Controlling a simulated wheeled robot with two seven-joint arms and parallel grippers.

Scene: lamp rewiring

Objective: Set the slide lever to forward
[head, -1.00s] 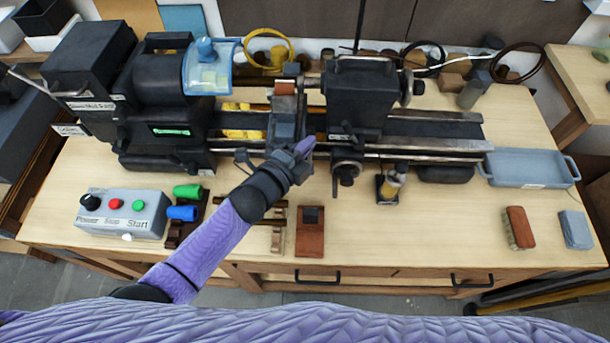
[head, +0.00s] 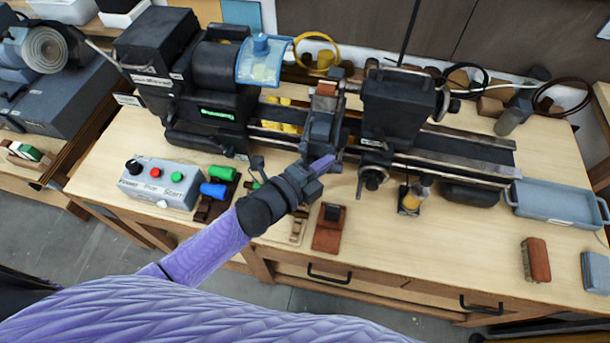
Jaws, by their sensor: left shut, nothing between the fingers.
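The lathe (head: 388,107) stands along the back of the workbench. Its carriage and tool slide (head: 322,128) sit left of the tailstock. A small lever with a dark round end (head: 257,162) sticks out at the carriage's front left; I cannot tell for sure that it is the slide lever, or which way it is set. My left gripper (head: 322,166) is shut and empty, just in front of the carriage, with its purple tip pointing up and right. Whether it touches the carriage is unclear. My forearm and wrist hide part of the bench. My right gripper is not in view.
A grey control box (head: 160,184) with a knob and buttons stands at left, beside green (head: 222,173) and blue (head: 212,190) handles on a rack.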

